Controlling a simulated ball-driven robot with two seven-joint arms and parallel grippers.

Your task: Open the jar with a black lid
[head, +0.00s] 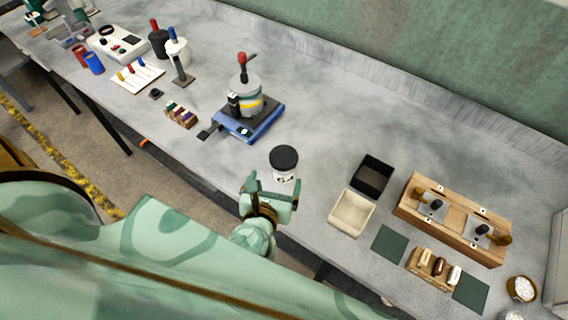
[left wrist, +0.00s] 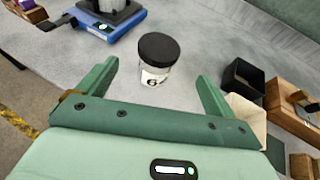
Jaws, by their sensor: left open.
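The jar (head: 284,175) stands upright on the grey table, with its black lid (head: 284,158) on top. In the left wrist view the clear jar (left wrist: 155,77) has a white label with dark marks, and its black lid (left wrist: 158,48) sits on it. My left gripper (head: 270,188) is at the table's front edge, just in front of the jar. In the left wrist view its two green fingers (left wrist: 157,82) are spread wide with nothing held. The jar appears beyond and between the fingertips; whether they reach beside it I cannot tell. My right gripper is not seen.
A blue device (head: 250,124) with a pot stands behind and left of the jar. A black bin (head: 373,176) and a cream bin (head: 352,213) stand to the right, near a wooden rack (head: 455,220). The table around the jar is clear.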

